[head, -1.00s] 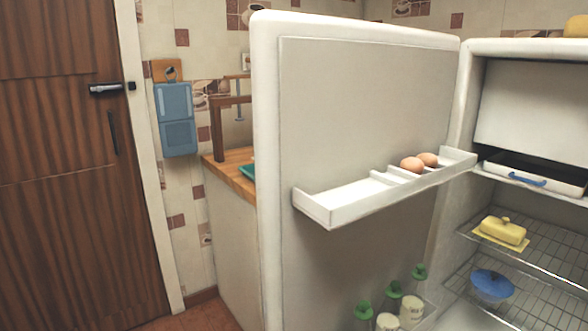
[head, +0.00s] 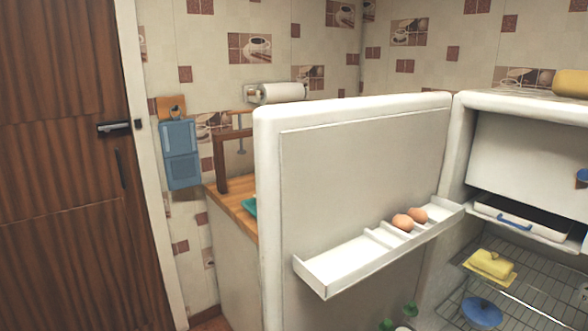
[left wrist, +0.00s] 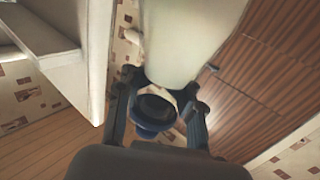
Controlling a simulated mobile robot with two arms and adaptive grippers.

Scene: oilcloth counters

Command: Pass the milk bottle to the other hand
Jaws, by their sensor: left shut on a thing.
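My left gripper (left wrist: 160,86) shows only in the left wrist view, with its two dark fingers shut around one end of a pale, whitish body. I take this body to be the milk bottle (left wrist: 192,38); it runs out of the top of the picture, so its far end is hidden. A dark round part with a blue rim (left wrist: 152,110) sits between the fingers at the near end. No gripper shows in the head view, and my right gripper is in neither view.
The open fridge door (head: 350,190) fills the middle, its shelf (head: 335,266) holding two eggs (head: 408,219). Green bottle caps (head: 410,309) show below. Inside are a yellow butter dish (head: 491,264) and a blue lid (head: 482,312). A brown door (head: 60,170) stands left.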

